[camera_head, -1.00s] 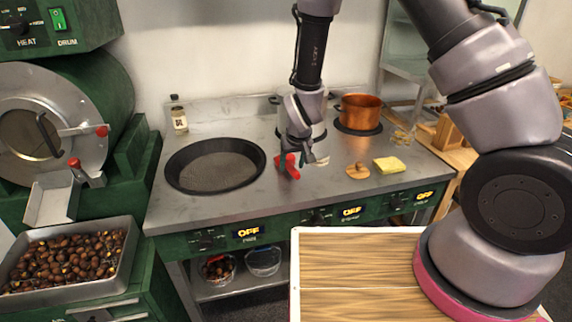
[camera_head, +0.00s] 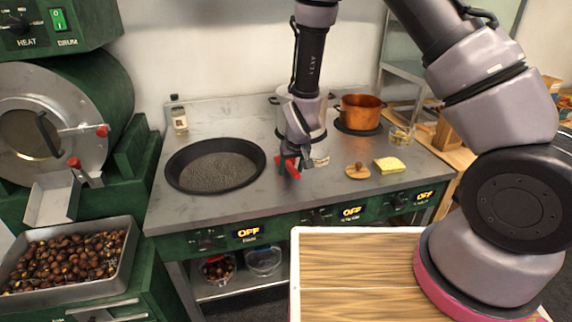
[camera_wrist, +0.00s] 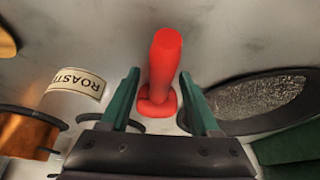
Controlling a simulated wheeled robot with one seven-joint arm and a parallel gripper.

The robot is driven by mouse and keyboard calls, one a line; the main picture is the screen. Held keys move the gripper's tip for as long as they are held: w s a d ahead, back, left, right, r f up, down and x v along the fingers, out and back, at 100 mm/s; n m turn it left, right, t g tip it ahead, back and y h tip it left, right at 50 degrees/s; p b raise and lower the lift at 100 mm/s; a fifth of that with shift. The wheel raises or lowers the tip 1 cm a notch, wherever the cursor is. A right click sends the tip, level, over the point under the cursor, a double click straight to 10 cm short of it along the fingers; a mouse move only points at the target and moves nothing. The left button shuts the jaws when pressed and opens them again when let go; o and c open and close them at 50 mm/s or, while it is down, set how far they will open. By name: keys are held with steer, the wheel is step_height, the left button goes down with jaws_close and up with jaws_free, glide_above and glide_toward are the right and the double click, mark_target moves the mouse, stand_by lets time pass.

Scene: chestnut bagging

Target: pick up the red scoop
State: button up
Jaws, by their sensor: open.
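The red scoop (camera_wrist: 163,72) is on the grey metal counter, its red handle pointing up toward the camera in the wrist view. In the head view part of the scoop (camera_head: 292,170) shows red just under my gripper (camera_head: 288,160). In the wrist view my gripper (camera_wrist: 158,98) is open, with one green finger on each side of the scoop. Small gaps show between the fingers and the handle, so nothing is held. Part of the scoop is hidden by my gripper in the head view.
A wide black pan (camera_head: 215,188) lies to the left. A copper pot (camera_head: 360,110) stands behind to the right. A wooden lid (camera_head: 357,171) and yellow sponge (camera_head: 392,166) lie on the counter (camera_head: 330,190). A chestnut tray (camera_head: 130,262) is at far left.

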jaws_close()
